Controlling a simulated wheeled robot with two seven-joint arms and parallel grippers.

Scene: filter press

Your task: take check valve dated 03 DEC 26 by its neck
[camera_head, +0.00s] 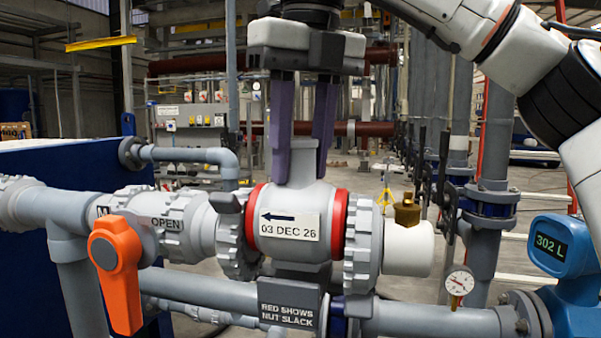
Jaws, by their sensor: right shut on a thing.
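The check valve (292,253) is a grey body in the middle of the pipe run, with a white label reading 03 DEC 26 and a black arrow pointing left. Its neck (304,160) rises from the top. My right gripper (301,168) points down from above, with its two purple fingers shut on the neck, one on each side. A red ring shows at each end of the body, beside the left union nut (232,243) and the right union nut (360,245). The valve still sits between the nuts. My left gripper is not in view.
An orange handle (118,270) on a valve marked OPEN stands at left. A sign (288,304) below reads RED SHOWS NUT SLACK. A white pipe end with a brass fitting (407,210), a gauge (459,282) and a blue meter reading 302 L (563,247) are at right.

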